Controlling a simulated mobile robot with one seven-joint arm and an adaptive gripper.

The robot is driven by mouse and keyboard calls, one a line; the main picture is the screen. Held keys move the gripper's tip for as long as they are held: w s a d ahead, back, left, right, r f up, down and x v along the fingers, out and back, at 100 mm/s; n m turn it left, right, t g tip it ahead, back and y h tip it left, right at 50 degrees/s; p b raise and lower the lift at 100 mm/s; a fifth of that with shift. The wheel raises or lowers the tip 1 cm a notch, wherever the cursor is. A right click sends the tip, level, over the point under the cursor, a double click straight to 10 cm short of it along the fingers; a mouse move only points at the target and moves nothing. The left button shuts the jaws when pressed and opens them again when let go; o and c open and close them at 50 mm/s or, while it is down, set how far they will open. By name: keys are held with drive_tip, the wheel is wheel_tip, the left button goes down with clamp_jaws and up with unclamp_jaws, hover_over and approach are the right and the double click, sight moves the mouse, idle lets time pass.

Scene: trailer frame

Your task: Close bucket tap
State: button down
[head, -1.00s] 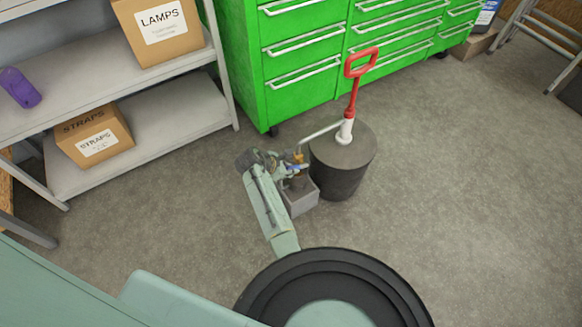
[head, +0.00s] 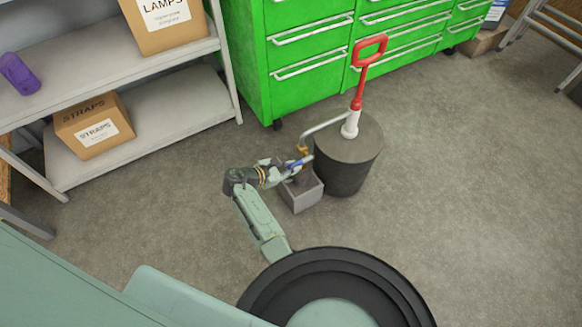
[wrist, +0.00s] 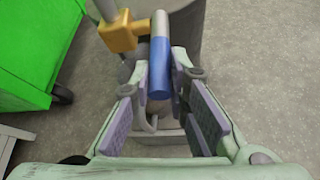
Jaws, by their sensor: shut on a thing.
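The bucket (head: 345,170) is dark grey and stands upright on the floor, with a red-handled pump (head: 361,75) on its lid. A pale spout pipe (head: 322,126) leads left from the pump to a brass tap (head: 303,149). The tap body (wrist: 122,34) shows yellow in the wrist view, with a blue-and-grey lever (wrist: 158,55) reaching from its right side towards me. My gripper (wrist: 163,88) is shut on the lever, with a finger on either side. In the head view my gripper (head: 286,168) is just left of the bucket, and the lever is only partly visible.
A small grey open box (head: 302,196) stands on the floor below the tap, touching or close to the bucket. A green drawer cabinet (head: 310,60) is behind. A grey shelf (head: 150,115) with boxes is at left. Floor to the right is clear.

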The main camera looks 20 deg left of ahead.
drive_tip(key=c, duration=1.5)
unclamp_jaws()
drive_tip(key=shift+c, duration=0.2)
drive_tip(key=v, duration=1.2)
